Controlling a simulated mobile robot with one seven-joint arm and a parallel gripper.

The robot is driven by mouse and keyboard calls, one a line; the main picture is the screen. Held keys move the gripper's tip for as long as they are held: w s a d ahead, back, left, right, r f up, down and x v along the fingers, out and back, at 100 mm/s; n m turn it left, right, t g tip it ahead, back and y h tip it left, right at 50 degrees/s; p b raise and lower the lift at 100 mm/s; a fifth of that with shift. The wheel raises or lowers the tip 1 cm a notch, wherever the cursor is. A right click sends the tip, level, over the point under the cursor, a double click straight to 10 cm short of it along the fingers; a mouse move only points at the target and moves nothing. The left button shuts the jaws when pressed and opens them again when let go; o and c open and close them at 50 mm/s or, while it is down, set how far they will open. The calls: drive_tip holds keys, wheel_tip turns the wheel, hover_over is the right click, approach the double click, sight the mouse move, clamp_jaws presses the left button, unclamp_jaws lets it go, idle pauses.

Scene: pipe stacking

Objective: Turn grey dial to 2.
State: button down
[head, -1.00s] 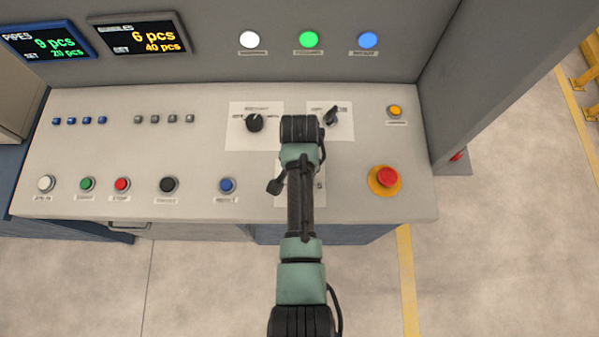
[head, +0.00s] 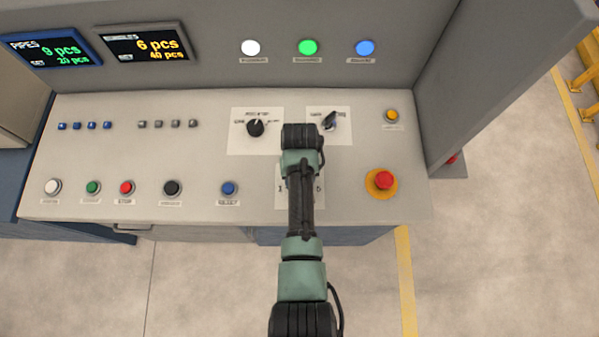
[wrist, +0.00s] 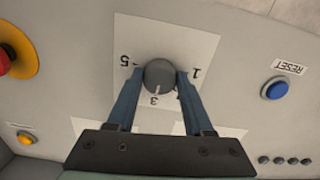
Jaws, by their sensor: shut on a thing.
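The grey dial (wrist: 161,76) is round and sits on a white label plate (wrist: 190,39) in the wrist view. The plate shows 5 at left, 3 below and 1 at right, upside down. The dial's pale pointer line points towards the 3. My gripper (wrist: 160,73) has its two blue fingers on either side of the dial, shut on it. In the head view my arm hides the dial and the gripper, and only the edges of the label plate (head: 281,201) show.
Two black selector knobs stand above on the panel, a left one (head: 255,128) and a right one (head: 330,121) close to my arm. A red emergency button (head: 384,180) is at right. A blue reset button (head: 229,188) is at left.

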drive_tip(key=n+p, duration=0.1)
drive_tip(key=n, duration=0.4)
drive_tip(key=shift+w+d+r+n, duration=0.1)
drive_tip(key=shift+n, duration=0.2)
drive_tip(key=n, duration=0.4)
drive_tip(key=shift+n, duration=0.3)
drive_tip(key=shift+c, duration=1.4)
unclamp_jaws()
wheel_tip(320, 180, up, 13)
drive_tip(key=shift+b, duration=0.45)
